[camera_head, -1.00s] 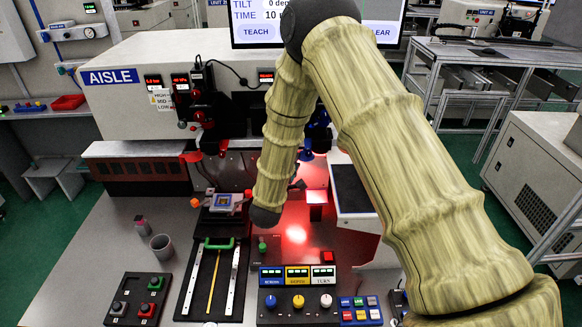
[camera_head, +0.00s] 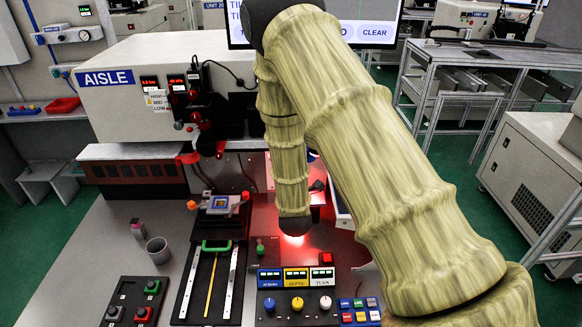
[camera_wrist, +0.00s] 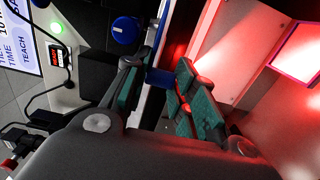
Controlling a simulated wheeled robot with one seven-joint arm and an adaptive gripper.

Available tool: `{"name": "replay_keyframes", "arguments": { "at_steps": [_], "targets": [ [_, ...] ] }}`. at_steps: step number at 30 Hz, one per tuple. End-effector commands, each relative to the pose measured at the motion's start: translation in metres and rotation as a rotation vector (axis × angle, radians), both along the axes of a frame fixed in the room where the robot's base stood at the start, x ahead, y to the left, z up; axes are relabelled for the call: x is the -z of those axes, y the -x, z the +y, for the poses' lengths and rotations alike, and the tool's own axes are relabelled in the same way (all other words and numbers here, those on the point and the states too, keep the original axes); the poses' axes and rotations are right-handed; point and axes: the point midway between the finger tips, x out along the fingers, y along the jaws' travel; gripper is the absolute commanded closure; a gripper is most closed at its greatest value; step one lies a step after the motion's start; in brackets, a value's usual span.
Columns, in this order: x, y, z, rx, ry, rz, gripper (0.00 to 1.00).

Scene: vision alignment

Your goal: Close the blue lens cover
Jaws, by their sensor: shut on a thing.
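In the wrist view, my gripper (camera_wrist: 160,88) has its two green-padded fingers on either side of a blue piece (camera_wrist: 160,77), which I take to be the blue lens cover. Most of its shape is hidden by the fingers, and I cannot tell how far it is closed. A round blue knob (camera_wrist: 125,30) shows above the left finger. In the head view my gripper is hidden behind my arm, and only a sliver of blue (camera_head: 312,156) shows beside the forearm.
Red light falls on pale panels (camera_wrist: 225,60) right of the fingers. In the head view, a control panel (camera_head: 297,276) with knobs and displays stands in front. A slide fixture with a green handle (camera_head: 216,246) and a grey cup (camera_head: 158,250) lie left. A monitor (camera_head: 375,32) stands behind.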

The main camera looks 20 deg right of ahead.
Motion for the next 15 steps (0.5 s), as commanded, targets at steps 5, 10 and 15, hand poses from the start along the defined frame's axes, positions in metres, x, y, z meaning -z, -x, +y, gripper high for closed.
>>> {"name": "replay_keyframes", "arguments": {
  "at_steps": [5,10,15],
  "targets": [
    [0.0015,0.0001,0.0022,-0.003,-0.001,0.003,0.68],
    [0.0011,-0.0001,0.0018,-0.002,-0.001,0.002,0.51],
    [0.0007,-0.0002,0.0013,-0.001,0.0,0.001,0.51]
  ]
}}
